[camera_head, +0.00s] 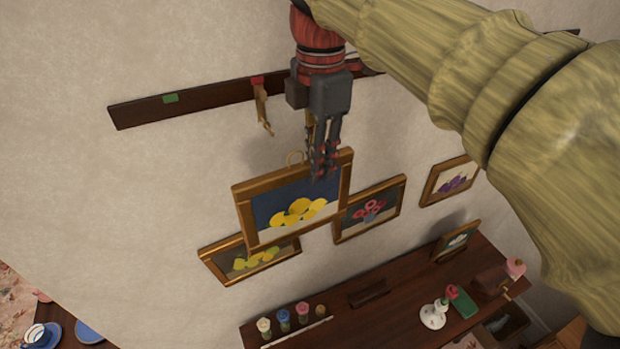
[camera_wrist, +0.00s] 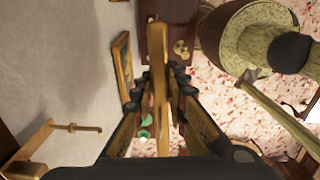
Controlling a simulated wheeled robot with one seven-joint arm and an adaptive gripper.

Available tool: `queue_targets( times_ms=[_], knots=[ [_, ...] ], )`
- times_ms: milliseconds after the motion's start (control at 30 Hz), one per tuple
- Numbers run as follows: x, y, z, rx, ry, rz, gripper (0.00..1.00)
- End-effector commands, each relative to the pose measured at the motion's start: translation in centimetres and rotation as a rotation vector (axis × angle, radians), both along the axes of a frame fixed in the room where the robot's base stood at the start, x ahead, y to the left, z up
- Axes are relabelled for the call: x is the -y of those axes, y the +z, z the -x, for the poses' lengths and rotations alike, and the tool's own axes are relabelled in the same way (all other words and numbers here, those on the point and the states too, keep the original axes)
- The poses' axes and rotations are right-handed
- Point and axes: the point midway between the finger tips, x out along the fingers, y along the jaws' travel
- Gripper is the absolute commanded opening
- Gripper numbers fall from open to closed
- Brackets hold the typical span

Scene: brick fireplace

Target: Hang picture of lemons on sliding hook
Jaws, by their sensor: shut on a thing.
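The picture of lemons (camera_head: 295,208) has a gold frame and a dark blue background, and hangs tilted in the air before the wall. My gripper (camera_head: 324,172) is shut on its top edge, right of the middle. In the wrist view the frame's edge (camera_wrist: 160,80) stands between the fingers. A ring (camera_head: 294,157) shows at the frame's top. A brass sliding hook (camera_head: 264,108) hangs from the dark rail (camera_head: 210,97), above and left of the picture and apart from it. A hook (camera_wrist: 75,127) also shows at the left of the wrist view. Another brass piece is mostly hidden behind my gripper.
Green (camera_head: 170,98) and red (camera_head: 257,80) marks sit on the rail. Pictures of yellow-green fruit (camera_head: 250,259), red flowers (camera_head: 368,209) and purple fruit (camera_head: 452,182) hang lower. A dark shelf (camera_head: 365,305) below carries small items. The wall left of the picture is clear.

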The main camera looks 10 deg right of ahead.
Motion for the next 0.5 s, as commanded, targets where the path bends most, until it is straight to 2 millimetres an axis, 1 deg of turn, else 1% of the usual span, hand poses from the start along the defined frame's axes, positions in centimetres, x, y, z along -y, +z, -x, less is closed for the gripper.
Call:
queue_targets(
  times_ms=[33,67,100,200,333,500],
  knots=[
    [0.2,0.8,0.8,0.004,-0.016,-0.001,0.00],
    [0.3,1.0,1.4,0.003,-0.028,-0.001,0.00],
    [0.4,1.2,2.0,0.002,-0.040,-0.001,0.00],
    [0.6,1.1,3.0,0.001,-0.061,0.000,0.00],
    [0.8,1.1,3.6,0.001,-0.078,0.000,0.00],
    [0.8,1.1,3.6,0.001,-0.086,0.000,0.00]
  ],
)
